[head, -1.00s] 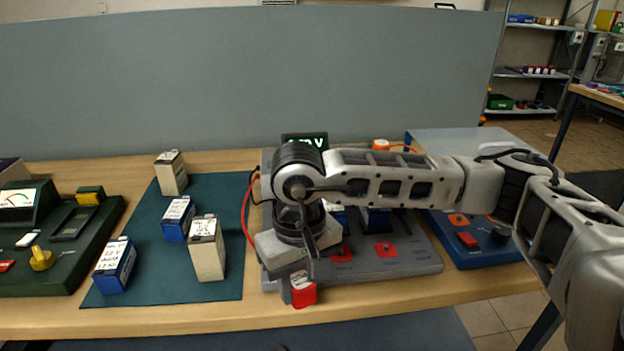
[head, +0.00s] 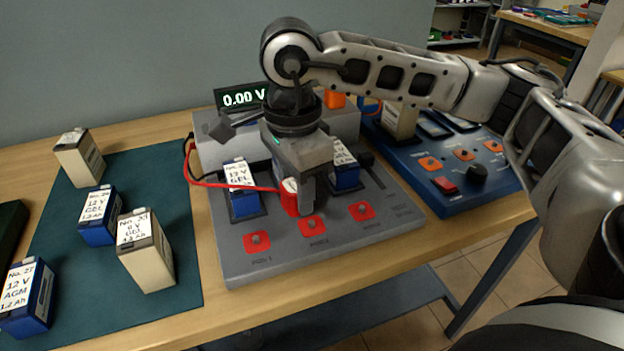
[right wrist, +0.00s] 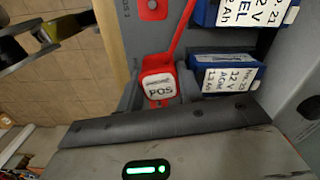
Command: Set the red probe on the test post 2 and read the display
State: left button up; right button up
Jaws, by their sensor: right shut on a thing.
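My right gripper (head: 298,200) is shut on the red probe (head: 290,204), over the grey tester (head: 290,262). In the head view, the probe appears just behind test post 2 (head: 313,227), the middle of three red pads. Its tip is hidden, so I cannot tell whether it touches anything. Post 1 (head: 258,242) is to the left and post 3 (head: 361,211) to the right. The display (head: 242,98) reads 0.00 V. My left gripper is out of view.
Blue batteries (head: 243,196) stand in the tester behind the posts; the gripper hides the middle slot. Loose blue and cream batteries (head: 146,255) stand on the green mat (head: 165,308) at left. A blue device (head: 465,200) is at right.

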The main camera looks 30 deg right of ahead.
jog(key=m, duration=0.4)
jog(key=m+b, duration=0.1)
jog(key=shift+s+d+r+m, duration=0.15)
jog(key=shift+d+r+m, duration=0.25)
jog(key=m, duration=0.3)
jog(key=shift+s+d+r, duration=0.15)
jog(key=shift+d+r, duration=0.05)
jog(key=shift+r, duration=0.05)
jog(key=m, duration=0.3)
jog(key=r+m+b, duration=0.1)
jog(key=m, duration=0.1)
jog(key=shift+s+d, duration=0.25)
jog(key=shift+d+m, duration=0.1)
jog(key=shift+m, duration=0.7)
jog(key=shift+f+b, duration=0.65)
jog(key=shift+b, duration=0.05)
notch_tip(320, 180, down, 4)
jog(key=shift+r+b, duration=0.2)
jog(key=shift+b, duration=1.05)
jog(key=shift+f, duration=0.35)
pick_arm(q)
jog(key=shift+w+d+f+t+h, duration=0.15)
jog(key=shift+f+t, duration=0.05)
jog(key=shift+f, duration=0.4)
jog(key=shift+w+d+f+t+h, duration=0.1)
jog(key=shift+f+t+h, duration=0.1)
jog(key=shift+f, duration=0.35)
